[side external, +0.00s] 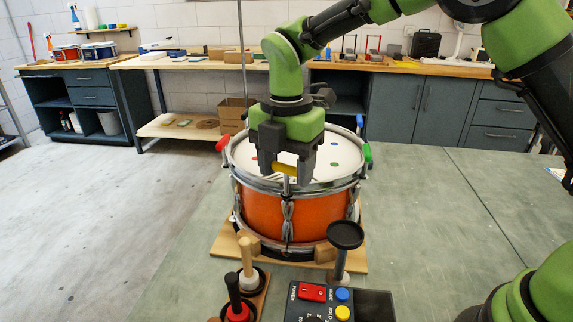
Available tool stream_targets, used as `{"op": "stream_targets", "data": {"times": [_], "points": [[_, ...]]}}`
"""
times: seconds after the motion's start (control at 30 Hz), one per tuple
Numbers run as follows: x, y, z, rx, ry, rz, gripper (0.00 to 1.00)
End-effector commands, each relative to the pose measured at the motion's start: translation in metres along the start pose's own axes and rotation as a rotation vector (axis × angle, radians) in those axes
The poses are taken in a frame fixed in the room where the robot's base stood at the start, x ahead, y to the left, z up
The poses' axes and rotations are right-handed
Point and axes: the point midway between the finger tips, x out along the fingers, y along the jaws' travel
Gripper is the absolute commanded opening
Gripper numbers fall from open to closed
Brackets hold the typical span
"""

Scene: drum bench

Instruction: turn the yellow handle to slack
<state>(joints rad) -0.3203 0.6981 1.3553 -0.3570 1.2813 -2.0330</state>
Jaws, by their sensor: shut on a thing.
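An orange drum (262,212) with a white head and chrome hoops stands on a wooden board (222,243) on the green bench. The yellow handle (284,169) is at the near rim of the drum, in front of the head. My gripper (286,176) points down over that rim and is shut on the yellow handle. The jaws hide part of the handle, so its exact angle is hard to tell. A red handle (223,142) is at the left of the rim, a green handle (368,152) at the right, and a blue handle (359,121) at the far right.
A black-topped post (345,236) stands close in front of the drum. A control box (311,293) with coloured buttons and a rack of wooden-, black- and red-handled tools (246,256) are at the near edge. The bench right of the drum (450,210) is mostly clear.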

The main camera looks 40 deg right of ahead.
Motion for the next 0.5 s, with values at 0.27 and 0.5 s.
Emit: {"op": "stream_targets", "data": {"times": [0.27, 0.5], "points": [[0.0001, 0.0002, 0.0001, -0.212, -0.001, 0.001, 0.32], [0.0001, 0.0001, 0.0000, -0.327, -0.001, 0.000, 0.32]]}}
